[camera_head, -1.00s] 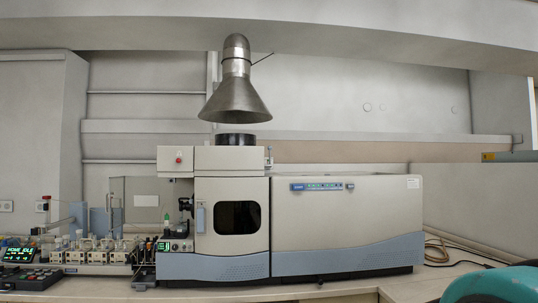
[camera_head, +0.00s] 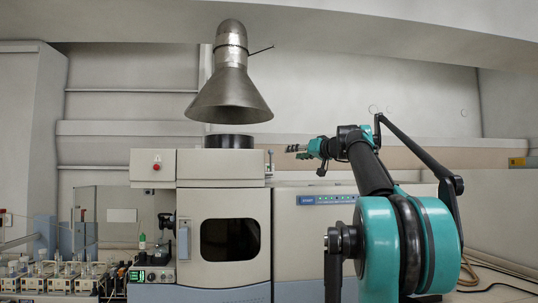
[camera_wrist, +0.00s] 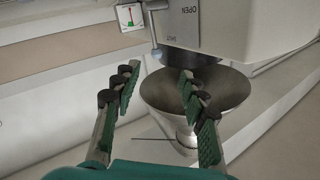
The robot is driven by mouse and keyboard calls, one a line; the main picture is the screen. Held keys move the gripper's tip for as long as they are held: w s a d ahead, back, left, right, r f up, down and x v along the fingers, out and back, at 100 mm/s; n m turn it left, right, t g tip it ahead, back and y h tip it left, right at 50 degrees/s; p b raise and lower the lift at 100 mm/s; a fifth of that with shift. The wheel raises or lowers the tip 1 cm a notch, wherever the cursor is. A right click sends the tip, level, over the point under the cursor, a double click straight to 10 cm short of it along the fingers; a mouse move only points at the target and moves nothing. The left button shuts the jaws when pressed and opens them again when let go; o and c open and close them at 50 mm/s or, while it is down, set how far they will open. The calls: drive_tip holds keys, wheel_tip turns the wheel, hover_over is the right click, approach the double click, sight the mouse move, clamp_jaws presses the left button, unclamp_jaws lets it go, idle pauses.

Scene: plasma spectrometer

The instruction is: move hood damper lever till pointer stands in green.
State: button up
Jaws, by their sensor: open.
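The damper lever (camera_wrist: 154,30) shows in the wrist view as a thin rod with a pale blue knob (camera_wrist: 156,52), beside a panel lettered OPEN and SHUT (camera_wrist: 187,22). Left of it is a small white gauge (camera_wrist: 130,16) with red and green marks; I cannot tell whether its pointer stands in green. In the head view a small fitting (camera_head: 269,163) shows at the right side of the instrument's upper box. My gripper (camera_wrist: 158,77) is open and empty, with the knob ahead, between the fingers' lines and apart from them. In the head view my gripper (camera_head: 297,150) is right of that fitting.
The metal hood (camera_head: 228,95) hangs above a dark round outlet (camera_head: 229,141) on the instrument (camera_head: 222,171). A thin rod (camera_head: 262,50) sticks out from the hood's neck. Small bench equipment (camera_head: 75,274) stands at left. The space right of the hood is open.

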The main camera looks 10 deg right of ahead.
sight(271, 151)
drive_tip(key=x, duration=0.6)
drive_tip(key=r+x, duration=0.1)
drive_tip(key=x, duration=0.4)
drive_tip(key=d+r+x, duration=0.1)
drive_tip(key=x, duration=0.5)
drive_tip(key=shift+w+a+r, duration=0.1)
drive_tip(key=shift+w+r, duration=0.1)
drive_tip(key=shift+w, duration=0.5)
clamp_jaws()
